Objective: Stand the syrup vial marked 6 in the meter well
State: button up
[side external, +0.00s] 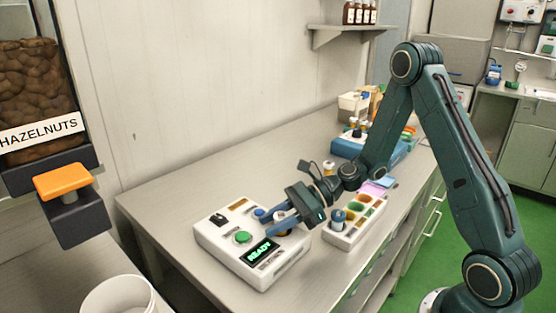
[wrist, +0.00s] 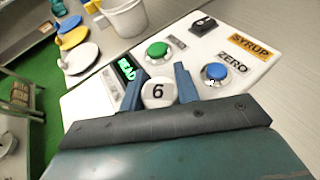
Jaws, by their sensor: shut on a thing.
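The syrup vial marked 6 shows its round white cap (wrist: 158,92) in the wrist view, between the two blue fingers of my gripper (wrist: 158,88). My gripper is shut on it. In the side view my gripper (side external: 273,224) is low over the right part of the white meter (side external: 217,237). The meter has a lit READY display (side external: 258,251), a green button (side external: 243,237), a blue ZERO button (wrist: 215,72) and a SYRUP label (wrist: 250,46). The well is hidden under the vial and my gripper, so I cannot tell how deep the vial sits.
A blue case (side external: 347,150) is farther back. A white tub (side external: 118,298) stands at lower left. The bench behind the meter is clear.

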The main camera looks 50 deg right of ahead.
jog(key=shift+f, duration=0.2)
jog(key=o, duration=0.7)
jog(key=shift+d+r, duration=0.1)
jog(key=shift+d, duration=0.05)
jog(key=shift+v, duration=5.4)
jog(key=shift+s, duration=0.15)
jog(key=s+a+r+n+h, duration=0.1)
jog(key=s+r+n+h, duration=0.3)
jog(key=s+n, duration=0.2)
jog(key=s+a+r+n+h, duration=0.1)
jog(key=s+r+n+h, duration=0.3)
jog(key=n, duration=0.6)
jog(key=s+a+r+n+h, duration=0.1)
jog(key=s+r+n+h, duration=0.2)
jog(key=s+n, duration=0.4)
jog(key=shift+s+r+n+g+h, duration=0.4)
jog(key=shift+s+r, duration=0.25)
jog(key=shift+s, duration=0.1)
